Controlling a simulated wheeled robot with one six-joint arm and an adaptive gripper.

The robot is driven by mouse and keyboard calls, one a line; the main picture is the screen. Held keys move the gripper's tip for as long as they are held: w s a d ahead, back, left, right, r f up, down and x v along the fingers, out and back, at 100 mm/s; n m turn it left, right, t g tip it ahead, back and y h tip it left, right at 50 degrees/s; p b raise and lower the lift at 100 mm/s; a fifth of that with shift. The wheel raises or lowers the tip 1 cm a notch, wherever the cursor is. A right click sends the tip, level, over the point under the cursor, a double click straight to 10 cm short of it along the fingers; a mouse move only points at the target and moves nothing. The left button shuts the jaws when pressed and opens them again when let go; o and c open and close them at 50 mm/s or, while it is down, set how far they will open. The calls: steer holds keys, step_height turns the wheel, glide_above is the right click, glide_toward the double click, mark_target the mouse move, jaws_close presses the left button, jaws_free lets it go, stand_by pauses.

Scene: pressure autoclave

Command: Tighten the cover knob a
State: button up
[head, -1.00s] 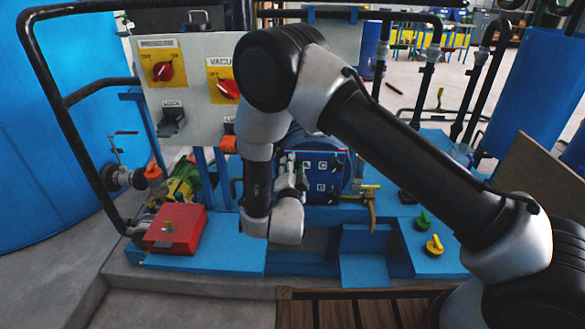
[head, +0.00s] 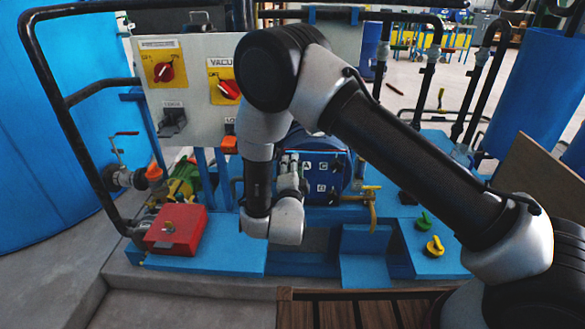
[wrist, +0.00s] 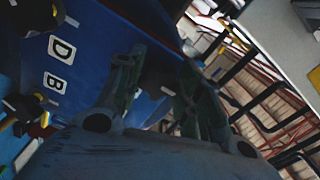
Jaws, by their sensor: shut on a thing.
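The blue cover (head: 327,180) of the autoclave faces me at the middle of the head view, with white letter plates A (head: 307,167), C (head: 322,167) and B (head: 321,188). My gripper (head: 289,160) is at the cover's left side, just left of plate A. In the wrist view the two fingers of my gripper (wrist: 158,78) are closed in on something at the cover's edge. Knob a itself is hidden by the fingers. Plates D (wrist: 62,48) and B (wrist: 55,83) show there, with dark knobs (wrist: 22,105) to their left.
A control panel with red switches (head: 164,72) stands at left, above a red box (head: 176,230). A brass valve (head: 371,200) sticks out right of the cover. Green (head: 423,221) and yellow (head: 434,246) knobs sit on the blue base. A black pipe rail (head: 60,110) bounds the left.

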steer(key=o, duration=1)
steer(key=shift+o, duration=0.2)
steer(key=shift+s, duration=0.1)
steer(key=s, duration=0.7)
steer(key=shift+s, duration=0.2)
steer(key=shift+a, duration=0.1)
